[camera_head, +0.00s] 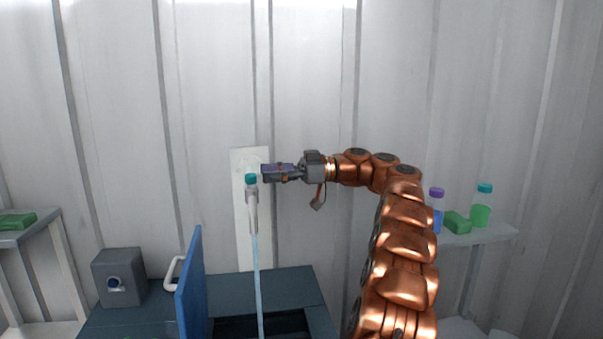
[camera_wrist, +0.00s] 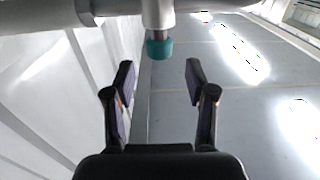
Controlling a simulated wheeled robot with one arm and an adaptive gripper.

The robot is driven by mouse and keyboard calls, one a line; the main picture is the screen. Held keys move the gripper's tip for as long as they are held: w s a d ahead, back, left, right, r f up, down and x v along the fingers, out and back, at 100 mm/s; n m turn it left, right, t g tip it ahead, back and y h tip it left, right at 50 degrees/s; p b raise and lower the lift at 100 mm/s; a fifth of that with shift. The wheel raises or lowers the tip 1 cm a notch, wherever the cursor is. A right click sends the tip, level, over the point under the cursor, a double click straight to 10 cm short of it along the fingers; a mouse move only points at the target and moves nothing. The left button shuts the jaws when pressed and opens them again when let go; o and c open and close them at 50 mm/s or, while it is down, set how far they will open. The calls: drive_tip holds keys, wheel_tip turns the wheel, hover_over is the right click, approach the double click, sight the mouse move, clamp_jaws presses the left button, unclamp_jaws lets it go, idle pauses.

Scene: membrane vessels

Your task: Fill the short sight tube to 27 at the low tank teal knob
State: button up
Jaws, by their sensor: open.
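A teal knob (camera_head: 251,179) sits on a grey fitting (camera_head: 252,207) in front of a pale wall plate (camera_head: 242,240). A thin light-blue column (camera_head: 257,275) runs from the fitting down toward the dark tank opening; I cannot tell if it is a tube or a stream. No scale or level reading is legible. My gripper (camera_head: 265,172) reaches in from the right, close to the knob. In the wrist view, my gripper (camera_wrist: 160,76) is open and empty. The teal knob (camera_wrist: 159,48) lies between the lines of the two fingers, just beyond their tips, with no visible contact.
A dark teal tank (camera_head: 285,290) stands below, with a blue lid (camera_head: 190,285) raised upright. A grey box (camera_head: 118,262) with a blue knob is at left. A right shelf (camera_head: 485,236) holds bottles and a green block (camera_head: 457,222). Another green block (camera_head: 17,221) lies on the left shelf.

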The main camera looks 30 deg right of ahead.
drive_tip(key=v, duration=0.7)
drive_tip(key=shift+f, duration=0.15)
idle(0.9)
drive_tip(key=shift+d, duration=0.15)
drive_tip(key=shift+s, duration=0.1)
